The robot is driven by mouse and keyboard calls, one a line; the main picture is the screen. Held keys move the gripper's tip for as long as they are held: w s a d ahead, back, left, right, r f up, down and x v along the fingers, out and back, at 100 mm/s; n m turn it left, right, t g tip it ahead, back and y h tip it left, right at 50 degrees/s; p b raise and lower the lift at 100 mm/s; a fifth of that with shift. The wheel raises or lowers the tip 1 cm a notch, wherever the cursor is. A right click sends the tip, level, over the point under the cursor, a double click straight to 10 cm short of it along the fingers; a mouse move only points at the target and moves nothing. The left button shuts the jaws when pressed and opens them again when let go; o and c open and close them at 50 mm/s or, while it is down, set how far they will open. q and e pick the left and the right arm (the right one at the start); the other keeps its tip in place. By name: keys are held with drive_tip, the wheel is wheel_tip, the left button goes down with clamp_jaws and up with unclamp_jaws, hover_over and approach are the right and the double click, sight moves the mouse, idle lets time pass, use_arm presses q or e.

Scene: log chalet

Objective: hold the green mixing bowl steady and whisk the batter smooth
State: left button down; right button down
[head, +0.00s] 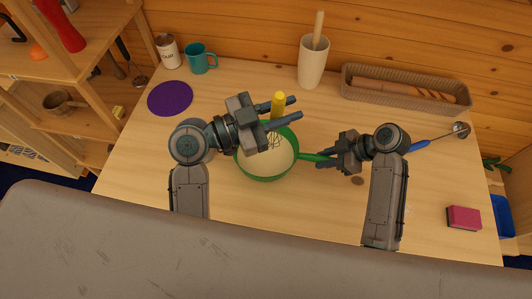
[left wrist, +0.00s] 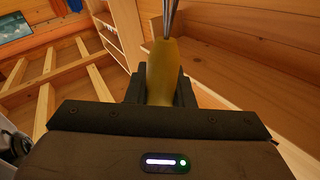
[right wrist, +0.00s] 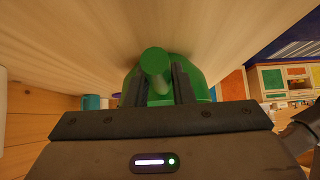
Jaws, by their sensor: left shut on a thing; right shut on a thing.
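The green mixing bowl (head: 268,178) stands upright on the table, with pale batter (head: 281,158) inside. Its green handle (head: 316,157) points right, and my right gripper (head: 326,160) is shut on it. The handle end also shows between the fingers in the right wrist view (right wrist: 155,63). My left gripper (head: 285,110) is above the bowl's far side, shut on the yellow handle of the whisk (head: 278,100). That handle also fills the jaws in the left wrist view (left wrist: 163,72). The whisk's wires reach down into the bowl; my left gripper partly hides them.
A purple mat (head: 170,98), a labelled can (head: 168,51) and a teal mug (head: 200,58) are at the back left. A tall cream crock (head: 312,65) and a wicker basket (head: 365,88) stand behind. A blue-handled ladle (head: 440,137) and pink sponge (head: 463,217) lie right.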

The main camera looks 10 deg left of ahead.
use_arm(q)
drive_tip(key=shift+w+d+r, duration=0.2)
drive_tip(key=shift+w+r, duration=0.05)
drive_tip(key=shift+r, duration=0.4)
drive_tip(key=shift+s+f, duration=0.15)
drive_tip(key=shift+f, duration=0.05)
use_arm(e)
drive_tip(key=c, duration=1.2)
unclamp_jaws()
drive_tip(key=shift+o, duration=0.2)
drive_tip(key=v, duration=0.8)
drive_tip(key=shift+a, duration=0.1)
